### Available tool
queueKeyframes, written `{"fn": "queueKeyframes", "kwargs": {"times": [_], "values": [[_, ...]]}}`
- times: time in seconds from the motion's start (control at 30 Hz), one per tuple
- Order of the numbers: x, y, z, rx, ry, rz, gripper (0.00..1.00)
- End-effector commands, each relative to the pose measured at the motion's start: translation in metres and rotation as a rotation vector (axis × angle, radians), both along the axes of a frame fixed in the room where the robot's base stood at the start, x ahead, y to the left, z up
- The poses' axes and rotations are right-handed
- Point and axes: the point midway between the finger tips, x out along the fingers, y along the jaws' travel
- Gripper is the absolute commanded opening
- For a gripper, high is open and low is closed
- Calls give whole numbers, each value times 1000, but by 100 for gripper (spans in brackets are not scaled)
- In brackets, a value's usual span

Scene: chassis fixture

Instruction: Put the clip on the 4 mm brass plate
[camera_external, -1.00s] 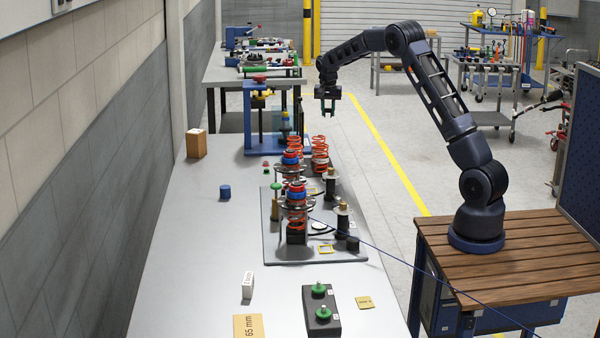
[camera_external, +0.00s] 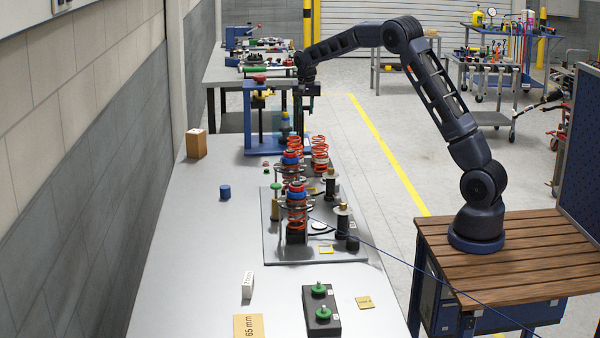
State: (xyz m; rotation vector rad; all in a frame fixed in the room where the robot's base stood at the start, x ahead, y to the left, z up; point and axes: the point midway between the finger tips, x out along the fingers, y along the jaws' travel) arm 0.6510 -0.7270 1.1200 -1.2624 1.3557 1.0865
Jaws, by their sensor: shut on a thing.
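My gripper (camera_external: 305,103) is at the back of the bench, in front of the blue press frame and above and behind the orange springs. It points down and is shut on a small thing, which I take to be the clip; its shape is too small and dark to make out. A small brass-coloured plate (camera_external: 365,302) lies flat at the front right of the bench, far from my gripper. Its marking is too small to read, so I cannot tell whether it is the 4 mm one. A yellow frame-like piece (camera_external: 326,249) lies on the grey baseplate.
Upright orange spring assemblies (camera_external: 296,215) and dark posts stand on the grey baseplate (camera_external: 280,254). The blue press frame (camera_external: 250,125) stands behind. A dark block with green knobs (camera_external: 320,312), a white block (camera_external: 248,285) and a 65 mm card (camera_external: 248,327) are in front. The left bench is mostly clear.

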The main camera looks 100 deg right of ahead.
Motion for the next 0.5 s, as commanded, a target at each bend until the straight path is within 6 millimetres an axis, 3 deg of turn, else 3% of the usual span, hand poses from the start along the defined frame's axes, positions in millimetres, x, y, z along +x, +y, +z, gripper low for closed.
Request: {"fn": "queueKeyframes", "kwargs": {"times": [0.03, 0.2, 0.5], "values": [[17, 20, 1, 0, 1, 31, 5], [63, 79, 3, 0, -1, 123, 5], [127, 191, 6, 0, 0, 287, 5]]}}
